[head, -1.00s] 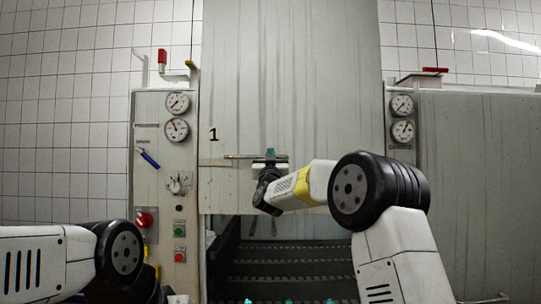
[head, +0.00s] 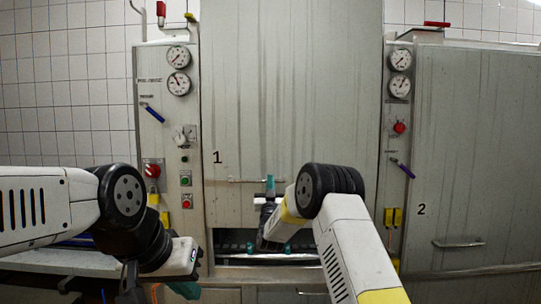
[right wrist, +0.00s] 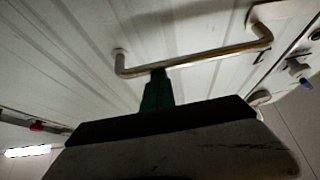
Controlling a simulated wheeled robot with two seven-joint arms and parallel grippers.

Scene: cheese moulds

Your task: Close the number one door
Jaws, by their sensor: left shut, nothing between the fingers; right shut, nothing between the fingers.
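The number one door (head: 290,90) is a tall grey panel marked "1" that slides vertically. Its lower edge stands above a narrow dark opening (head: 235,240). A bar handle (head: 240,180) crosses its lower part; the handle also shows in the right wrist view (right wrist: 195,60). My right gripper (head: 270,184) is shut at the handle. In the right wrist view its green fingertip (right wrist: 158,92) reaches the bar and seems to touch it, with nothing gripped. My left gripper (head: 185,289) is shut and empty at the lower left, away from the door.
A control panel with gauges (head: 179,70) and buttons stands left of the door. Another panel with gauges (head: 400,74) stands right of it. The number two door (head: 470,150) is further right. A metal ledge (head: 60,262) lies at the lower left, near my left arm.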

